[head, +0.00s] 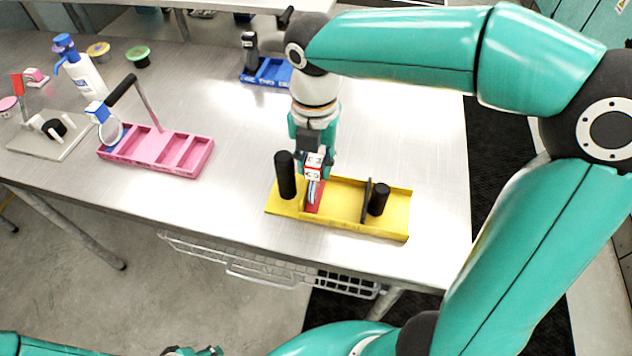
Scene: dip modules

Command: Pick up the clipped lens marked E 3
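A clipped lens (312,190) with a red and white clip block (313,160) stands upright in the yellow tray (345,200), over a red patch. The marking on the block is too small to read. My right gripper (312,153) points down right at the top of this block, its dark fingers overlapping it. I cannot tell whether they are shut on it. Only a sliver of my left gripper (192,351) shows at the bottom edge.
The yellow tray has a black post (285,175), a dark upright divider and a short black cylinder (379,199). A blue tray (268,73) stands behind. A spray bottle (80,70), coloured discs and a grey plate (50,140) are at left. The middle table is clear.

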